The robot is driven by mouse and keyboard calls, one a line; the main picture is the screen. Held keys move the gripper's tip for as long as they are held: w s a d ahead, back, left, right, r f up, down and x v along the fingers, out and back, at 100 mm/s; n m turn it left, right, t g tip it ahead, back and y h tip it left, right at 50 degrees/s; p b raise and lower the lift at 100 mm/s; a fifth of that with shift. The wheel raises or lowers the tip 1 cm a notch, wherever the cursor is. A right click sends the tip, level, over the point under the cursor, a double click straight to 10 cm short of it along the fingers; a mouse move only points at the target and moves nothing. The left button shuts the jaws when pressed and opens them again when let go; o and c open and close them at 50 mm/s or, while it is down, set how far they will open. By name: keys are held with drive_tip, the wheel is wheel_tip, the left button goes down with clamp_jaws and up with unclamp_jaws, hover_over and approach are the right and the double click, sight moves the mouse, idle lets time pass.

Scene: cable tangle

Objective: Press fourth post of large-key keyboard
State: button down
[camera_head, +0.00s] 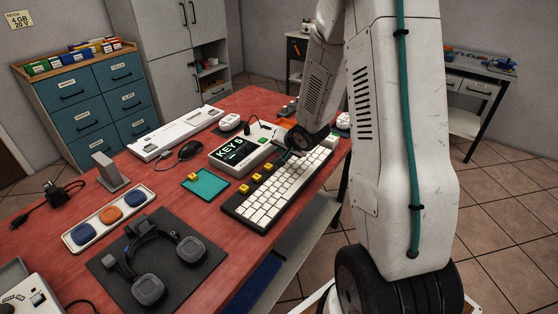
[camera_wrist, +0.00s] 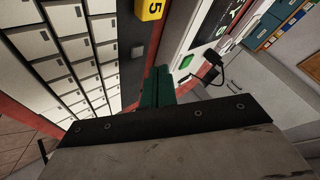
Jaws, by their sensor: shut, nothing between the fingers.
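The large-key keyboard (camera_head: 277,199) has white keys in a black frame and lies along the right edge of the red table. Three yellow posts (camera_head: 256,177) show in a row along its back strip; any farther post is hidden by my gripper. In the wrist view, a yellow post marked 5 (camera_wrist: 151,9) stands at the top, beside the white keys (camera_wrist: 75,50) and a dark square on the strip. My gripper (camera_wrist: 158,86) has green fingers, shut and empty, near the strip; I cannot tell if it touches. In the head view, it is over the keyboard's far end (camera_head: 283,155).
A teal pad (camera_head: 205,187) with a yellow piece (camera_head: 193,177) lies to the left.

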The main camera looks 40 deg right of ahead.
drive_tip(key=shift+f, duration=0.75)
drive_tip(key=shift+f, duration=0.15)
idle(1.4)
drive_tip(key=shift+f, duration=0.3)
drive_tip(key=shift+f, duration=0.35)
idle(0.6)
drive_tip(key=shift+r, duration=0.8)
drive_tip(key=shift+r, duration=0.1)
drive_tip(key=shift+r, duration=2.4)
